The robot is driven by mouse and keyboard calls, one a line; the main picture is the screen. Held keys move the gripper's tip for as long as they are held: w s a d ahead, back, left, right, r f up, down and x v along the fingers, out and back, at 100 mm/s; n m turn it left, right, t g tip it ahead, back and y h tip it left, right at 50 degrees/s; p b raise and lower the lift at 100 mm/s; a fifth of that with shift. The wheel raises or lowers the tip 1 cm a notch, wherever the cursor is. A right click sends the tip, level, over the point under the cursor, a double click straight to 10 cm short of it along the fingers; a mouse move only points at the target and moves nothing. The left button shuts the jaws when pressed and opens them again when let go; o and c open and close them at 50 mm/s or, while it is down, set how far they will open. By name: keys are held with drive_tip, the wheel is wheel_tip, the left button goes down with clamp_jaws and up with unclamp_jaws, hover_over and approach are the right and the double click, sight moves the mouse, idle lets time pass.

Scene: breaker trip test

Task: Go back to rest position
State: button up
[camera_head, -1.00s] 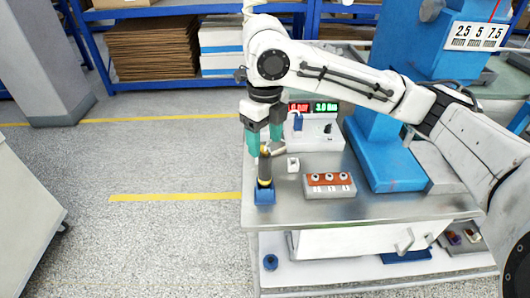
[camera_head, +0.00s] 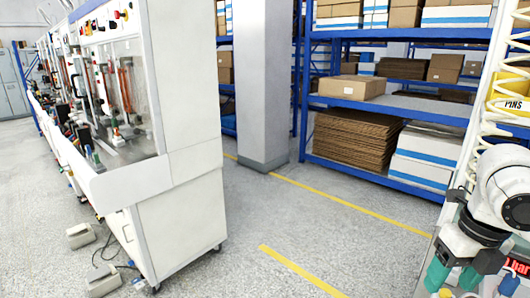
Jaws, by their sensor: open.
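My gripper (camera_head: 454,284) is at the lower right corner of the view, with teal fingers pointing down. It is open, and its fingertips are cut close by the picture's bottom edge. A white link of my arm shows above it at the right edge.
A white wheeled machine cabinet (camera_head: 180,215) fills the left. A grey pillar (camera_head: 263,90) and blue shelves (camera_head: 385,107) with cardboard stand behind. Grey floor (camera_head: 235,270) with yellow lines (camera_head: 300,270) is clear between them. Foot pedals (camera_head: 100,284) lie at lower left.

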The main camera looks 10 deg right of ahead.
drive_tip(key=w+a+m+t+y, duration=0.35)
drive_tip(key=w+a, duration=0.25)
drive_tip(key=a, duration=0.4)
drive_tip(key=a+f+m+t+y, duration=0.2)
drive_tip(key=a+f+m, duration=0.6)
drive_tip(key=m, duration=0.5)
drive_tip(key=s+f+m+g+h, duration=0.2)
drive_tip(key=s+f+m+h, duration=0.1)
drive_tip(key=s+f+m, duration=1.1)
drive_tip(key=s+d+f+m+g+h, duration=0.1)
drive_tip(key=s+d+f+m, duration=0.1)
drive_tip(key=s, duration=0.5)
drive_tip(key=s+d+f+m+g+h, duration=0.2)
drive_tip(key=s+d+f, duration=0.2)
drive_tip(key=s+f, duration=0.2)
drive_tip(key=shift+s+d, duration=0.3)
drive_tip(key=shift+s, duration=0.05)
